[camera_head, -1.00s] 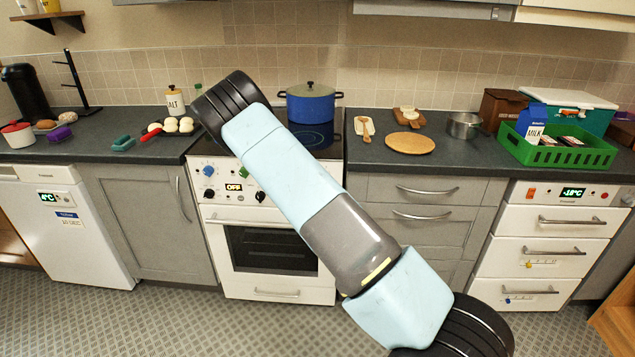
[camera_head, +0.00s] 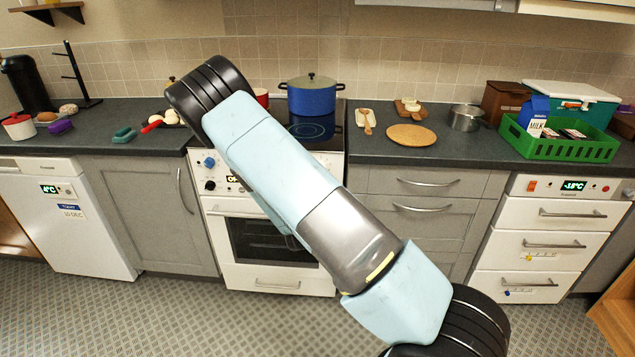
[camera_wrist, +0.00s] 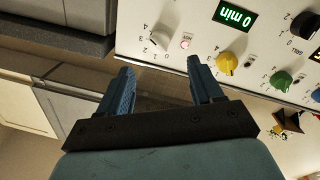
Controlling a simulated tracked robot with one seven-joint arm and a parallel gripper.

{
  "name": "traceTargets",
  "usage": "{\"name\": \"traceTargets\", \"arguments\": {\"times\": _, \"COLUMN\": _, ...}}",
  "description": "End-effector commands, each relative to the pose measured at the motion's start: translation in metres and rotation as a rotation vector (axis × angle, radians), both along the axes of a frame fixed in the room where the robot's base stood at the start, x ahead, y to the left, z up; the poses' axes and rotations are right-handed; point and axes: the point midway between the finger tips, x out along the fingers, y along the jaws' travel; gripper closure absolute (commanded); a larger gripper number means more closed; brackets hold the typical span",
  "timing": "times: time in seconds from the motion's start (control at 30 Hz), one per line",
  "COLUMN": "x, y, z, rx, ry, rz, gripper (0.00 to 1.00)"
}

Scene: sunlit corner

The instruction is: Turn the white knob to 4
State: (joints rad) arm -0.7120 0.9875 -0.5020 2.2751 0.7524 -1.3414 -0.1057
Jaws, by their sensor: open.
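The white knob (camera_wrist: 168,36) shows on the cream control panel (camera_wrist: 205,32) in the wrist view, with printed numbers from 0 to 4 beside it. A small lit red light sits to its right. I cannot make out which number its pointer faces. My gripper (camera_wrist: 160,70) is open and empty. Its two blue fingers are below the knob in the picture, one to each side, and do not visibly touch it. In the head view my arm hides the gripper and the white knob.
In the wrist view a yellow knob (camera_wrist: 228,64), a green knob (camera_wrist: 281,80) and a black knob (camera_wrist: 303,24) stand right of the white knob, with a green "0 min" display (camera_wrist: 235,15). A blue pot (camera_head: 312,98) stands on the hob (camera_head: 312,129).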

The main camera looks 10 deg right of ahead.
Motion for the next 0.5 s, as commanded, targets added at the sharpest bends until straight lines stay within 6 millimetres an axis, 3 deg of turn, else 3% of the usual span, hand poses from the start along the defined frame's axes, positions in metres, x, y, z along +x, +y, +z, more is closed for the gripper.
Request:
{"name": "traceTargets", "arguments": {"times": 0.2, "x": -0.025, "y": 0.010, "z": -0.001, "rx": 0.000, "ry": 0.001, "rz": 0.000, "gripper": 0.35}}
{"name": "traceTargets", "arguments": {"times": 0.5, "x": -0.033, "y": 0.013, "z": -0.001, "rx": 0.000, "ry": 0.000, "rz": -0.001, "gripper": 0.35}}
